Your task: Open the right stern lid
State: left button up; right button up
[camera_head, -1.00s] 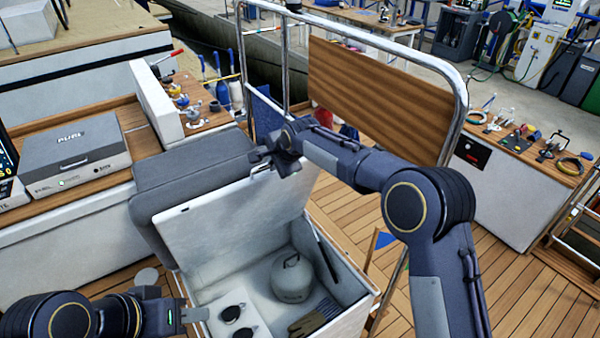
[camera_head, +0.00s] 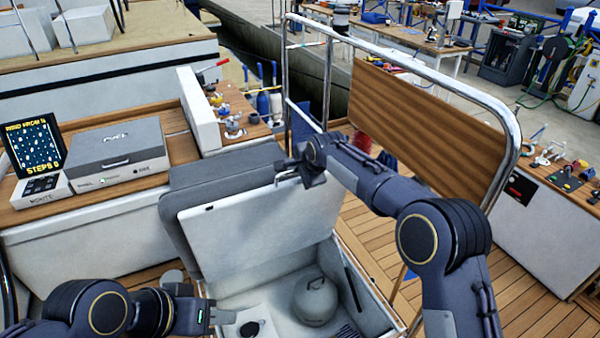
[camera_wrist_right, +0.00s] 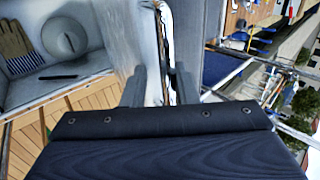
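The right stern lid (camera_head: 250,222) is a pale panel with a grey cushion (camera_head: 225,163) behind it. It stands raised, leaning back over the open locker (camera_head: 383,312). My right gripper (camera_head: 290,173) is at the lid's upper edge, by a small bright handle. In the right wrist view its two fingers (camera_wrist_right: 160,88) stand apart on either side of the lid's edge, with a gap visible between them. My left gripper (camera_head: 222,316) is low at the left front of the locker, apart from the lid; its finger gap is unclear.
Inside the locker are a round grey-white container (camera_head: 315,302) and a dark disc (camera_head: 250,328); gloves (camera_wrist_right: 15,42) show in the wrist view. A steel rail (camera_head: 400,62) with a wooden board (camera_head: 415,125) stands behind my right arm. A grey case (camera_head: 115,150) sits on the left bench.

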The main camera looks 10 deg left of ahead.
jog(key=shift+r, duration=0.15)
jog(key=b+v, duration=0.2)
jog(key=v, duration=0.5)
jog(key=shift+s+d+r+b, duration=0.2)
jog(key=shift+r+b, duration=0.05)
jog(key=shift+b, duration=0.15)
